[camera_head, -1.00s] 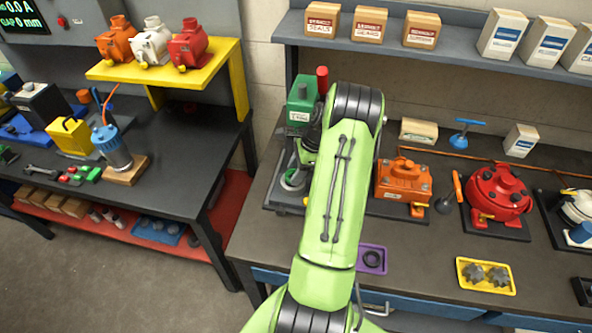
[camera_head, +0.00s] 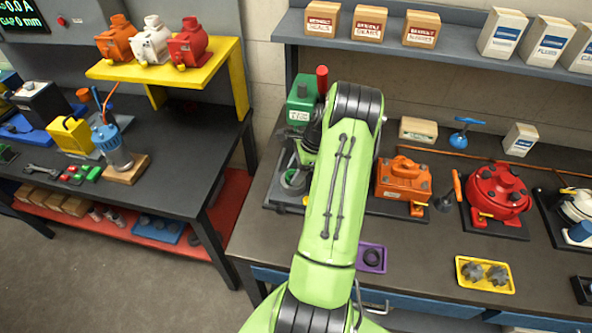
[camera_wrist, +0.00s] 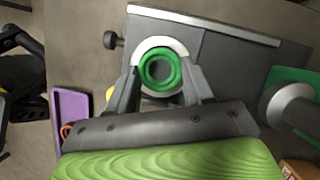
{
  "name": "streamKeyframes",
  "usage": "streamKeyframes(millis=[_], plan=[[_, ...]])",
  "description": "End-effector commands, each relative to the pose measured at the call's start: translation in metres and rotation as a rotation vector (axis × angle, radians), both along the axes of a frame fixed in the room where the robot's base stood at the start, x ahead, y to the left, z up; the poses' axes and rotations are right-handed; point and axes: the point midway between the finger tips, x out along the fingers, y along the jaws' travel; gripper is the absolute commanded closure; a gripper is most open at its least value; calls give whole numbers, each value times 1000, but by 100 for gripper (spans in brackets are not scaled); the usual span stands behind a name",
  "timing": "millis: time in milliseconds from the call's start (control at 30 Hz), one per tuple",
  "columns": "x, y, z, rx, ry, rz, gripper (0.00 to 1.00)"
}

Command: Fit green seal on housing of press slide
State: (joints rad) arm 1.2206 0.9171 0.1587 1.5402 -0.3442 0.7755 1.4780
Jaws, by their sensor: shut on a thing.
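The green seal (camera_wrist: 160,58) is a ring between my fingertips in the wrist view. My gripper (camera_wrist: 160,75) is shut on it. Right behind the seal is the pale round housing (camera_wrist: 152,44) on the grey press slide (camera_wrist: 225,55). The seal looks lined up with the housing, but I cannot tell whether it is seated or just above it. In the head view the green press (camera_head: 302,92) stands on the right bench.
A purple tray (camera_head: 371,258) with a dark ring lies right of my arm. An orange pump (camera_head: 403,180) and a red one (camera_head: 497,190) stand farther right. A grey cylinder (camera_wrist: 290,105) is close at the right in the wrist view. The bench front is partly clear.

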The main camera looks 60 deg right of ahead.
Motion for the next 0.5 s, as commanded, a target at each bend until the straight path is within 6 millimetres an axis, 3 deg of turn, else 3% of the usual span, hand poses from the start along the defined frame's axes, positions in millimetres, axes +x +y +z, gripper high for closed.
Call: streamKeyframes(millis=[500], plan=[[0, 0, -5, 0, 0, 0, 78]])
